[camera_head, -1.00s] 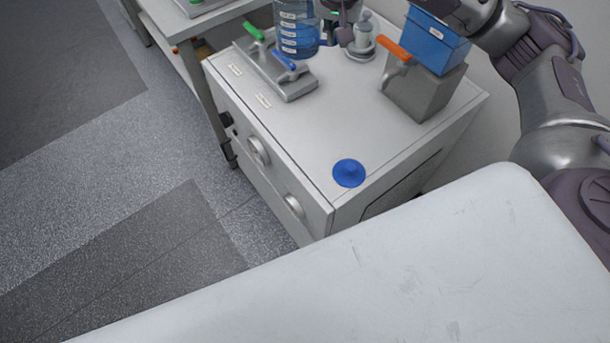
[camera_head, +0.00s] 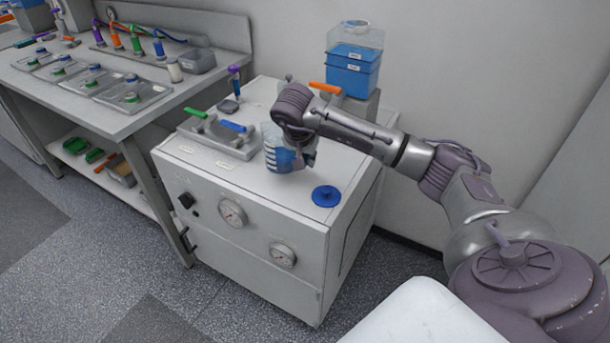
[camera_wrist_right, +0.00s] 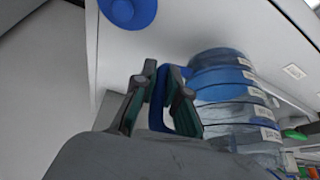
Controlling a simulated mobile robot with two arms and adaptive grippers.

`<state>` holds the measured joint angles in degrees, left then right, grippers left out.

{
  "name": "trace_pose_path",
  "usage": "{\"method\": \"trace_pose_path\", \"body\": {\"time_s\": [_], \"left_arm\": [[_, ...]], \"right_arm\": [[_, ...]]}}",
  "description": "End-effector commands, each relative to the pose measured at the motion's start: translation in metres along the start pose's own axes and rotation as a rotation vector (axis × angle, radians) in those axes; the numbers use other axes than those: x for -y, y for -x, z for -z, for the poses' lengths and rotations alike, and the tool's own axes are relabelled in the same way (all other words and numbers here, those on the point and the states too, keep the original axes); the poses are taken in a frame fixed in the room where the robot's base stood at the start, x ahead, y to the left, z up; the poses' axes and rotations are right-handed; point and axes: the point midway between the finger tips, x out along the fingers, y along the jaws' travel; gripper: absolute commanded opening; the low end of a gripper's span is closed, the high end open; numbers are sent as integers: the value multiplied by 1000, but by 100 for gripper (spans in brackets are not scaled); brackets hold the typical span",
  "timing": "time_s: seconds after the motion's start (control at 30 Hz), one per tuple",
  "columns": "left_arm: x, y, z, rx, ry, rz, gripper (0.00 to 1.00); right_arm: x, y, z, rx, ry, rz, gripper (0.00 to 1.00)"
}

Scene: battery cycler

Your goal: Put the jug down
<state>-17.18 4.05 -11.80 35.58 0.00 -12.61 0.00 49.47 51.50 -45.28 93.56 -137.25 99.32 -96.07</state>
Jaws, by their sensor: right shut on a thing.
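The jug (camera_head: 282,157) is a clear vessel with blue liquid and white label marks. It stands upright at the top of the white cabinet (camera_head: 255,183), right of the clamp tray. Whether its base touches the top is not clear. My right gripper (camera_head: 306,153) is at the jug's right side, partly hidden by the wrist. In the right wrist view, the fingers (camera_wrist_right: 160,95) are shut on the jug's blue handle (camera_wrist_right: 158,112), with the jug body (camera_wrist_right: 228,95) to the right. My left gripper is not in view.
A blue round lid (camera_head: 326,195) lies on the cabinet top, in front and right of the jug. The clamp tray (camera_head: 215,139) with green and blue levers is at left. Bare cabinet surface lies in front of the jug.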

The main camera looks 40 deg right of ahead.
Motion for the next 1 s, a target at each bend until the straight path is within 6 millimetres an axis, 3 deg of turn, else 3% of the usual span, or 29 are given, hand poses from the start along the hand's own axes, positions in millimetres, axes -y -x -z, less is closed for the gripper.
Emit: {"method": "trace_pose_path", "body": {"time_s": [0.4, 0.83, 0.87, 1.0], "left_arm": [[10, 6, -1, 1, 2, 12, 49], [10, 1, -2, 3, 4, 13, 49], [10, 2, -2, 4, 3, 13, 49], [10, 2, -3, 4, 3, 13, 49]], "right_arm": [[0, -38, -18, 2, 1, 2, 0], [1, -46, -20, -1, 0, 4, 0], [0, -45, -20, 0, 1, 3, 17], [0, -45, -20, 0, 1, 2, 37]]}}
